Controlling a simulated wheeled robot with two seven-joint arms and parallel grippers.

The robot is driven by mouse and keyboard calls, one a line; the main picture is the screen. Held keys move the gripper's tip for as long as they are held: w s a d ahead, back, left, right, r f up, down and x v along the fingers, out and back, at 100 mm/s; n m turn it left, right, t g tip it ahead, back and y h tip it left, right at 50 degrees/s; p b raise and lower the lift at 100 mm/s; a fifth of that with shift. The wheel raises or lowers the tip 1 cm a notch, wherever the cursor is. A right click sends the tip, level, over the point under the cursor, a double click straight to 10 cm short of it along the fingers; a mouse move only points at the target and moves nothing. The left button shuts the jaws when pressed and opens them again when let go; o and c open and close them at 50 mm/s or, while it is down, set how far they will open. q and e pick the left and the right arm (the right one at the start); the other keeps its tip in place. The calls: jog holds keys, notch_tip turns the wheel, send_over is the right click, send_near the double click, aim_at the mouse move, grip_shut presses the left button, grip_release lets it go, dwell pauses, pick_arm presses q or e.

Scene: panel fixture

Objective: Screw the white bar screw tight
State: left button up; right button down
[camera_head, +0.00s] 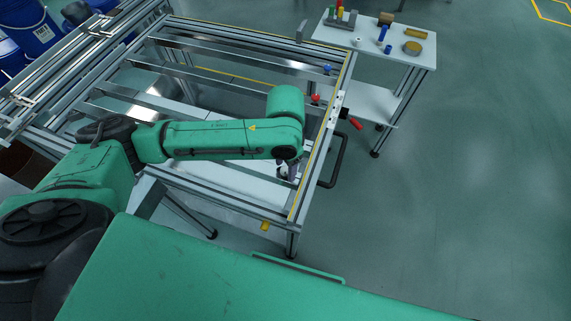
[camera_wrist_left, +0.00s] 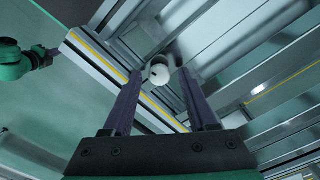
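The white bar screw shows as a round white head (camera_wrist_left: 158,73) in the left wrist view, by the frame's yellow-edged rail. My left gripper (camera_wrist_left: 160,78) points at it, with its two dark purple fingers wide apart and the white head between their tips. Contact with either finger cannot be made out. In the head view my left gripper (camera_head: 289,171) hangs below the green wrist at the frame's right rail, mostly hidden by the arm. At the left edge of the wrist view a green arm ends in a small dark part (camera_wrist_left: 48,54), likely my right gripper, too small to read.
The metal panel frame (camera_head: 250,205) has a red knob (camera_head: 315,99) and a blue knob (camera_head: 327,69) along its right rail. A black handle (camera_head: 336,168) sticks out to the right. A white side table (camera_head: 395,70) holds small parts. Open floor lies right.

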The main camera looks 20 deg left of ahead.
pick_arm(q)
grip_shut()
jog(key=shift+r, duration=0.1)
